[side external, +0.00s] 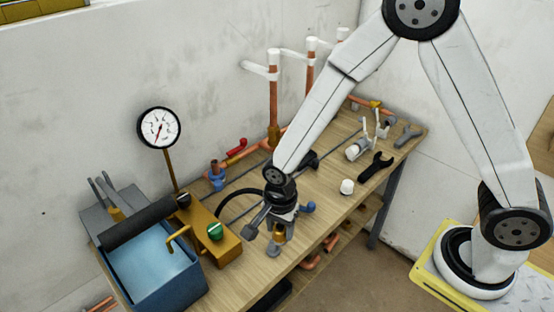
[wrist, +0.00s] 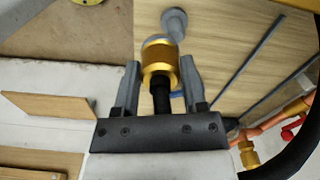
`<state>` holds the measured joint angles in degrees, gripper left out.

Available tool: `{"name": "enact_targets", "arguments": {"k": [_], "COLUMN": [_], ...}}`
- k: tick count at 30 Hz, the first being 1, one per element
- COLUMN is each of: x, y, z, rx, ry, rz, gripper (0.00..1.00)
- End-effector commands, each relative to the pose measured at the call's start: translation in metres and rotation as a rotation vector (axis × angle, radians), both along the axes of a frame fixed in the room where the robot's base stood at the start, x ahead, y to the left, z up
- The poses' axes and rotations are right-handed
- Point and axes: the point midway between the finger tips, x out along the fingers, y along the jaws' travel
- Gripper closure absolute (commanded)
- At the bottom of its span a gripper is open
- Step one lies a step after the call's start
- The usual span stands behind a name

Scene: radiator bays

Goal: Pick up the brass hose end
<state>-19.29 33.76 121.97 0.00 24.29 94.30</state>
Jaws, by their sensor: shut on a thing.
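The brass hose end (wrist: 160,57) is a knurled gold collar on a black hose (wrist: 161,98). In the wrist view it sits between the two grey fingers of my gripper (wrist: 160,72), which is shut on it. In the side view my gripper (side external: 280,228) points down over the front of the bench, with the brass hose end (side external: 279,232) low between its fingers. A grey round-ended piece (wrist: 174,22) lies just beyond the brass end; it also shows below the gripper in the side view (side external: 273,251). I cannot tell whether the two touch.
A brass-coloured pump block (side external: 214,234) with a green knob and a blue water tank (side external: 152,270) stand left of my gripper. A pressure gauge (side external: 159,128) rises behind. Copper pipes (side external: 273,98), a white cap (side external: 347,187) and a black wrench (side external: 376,166) are farther right.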

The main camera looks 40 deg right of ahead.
Motion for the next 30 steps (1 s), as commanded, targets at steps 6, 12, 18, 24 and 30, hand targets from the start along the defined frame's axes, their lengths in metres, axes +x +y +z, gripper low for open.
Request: {"name": "enact_targets", "arguments": {"k": [6, 12, 18, 24, 30], "x": [-0.02, -0.045, -0.073, -0.096, -0.109], "y": [-0.005, -0.012, -0.019, -0.025, -0.029], "z": [0.027, 0.045, 0.058, 0.068, 0.074], "rx": [0.001, 0.001, 0.001, 0.001, 0.0], "ry": [-0.004, -0.002, -0.003, -0.002, -0.001], "rz": [0.001, 0.001, 0.001, 0.0, 0.0], "gripper": [0.83, 0.83, 0.83, 0.83, 0.83]}}
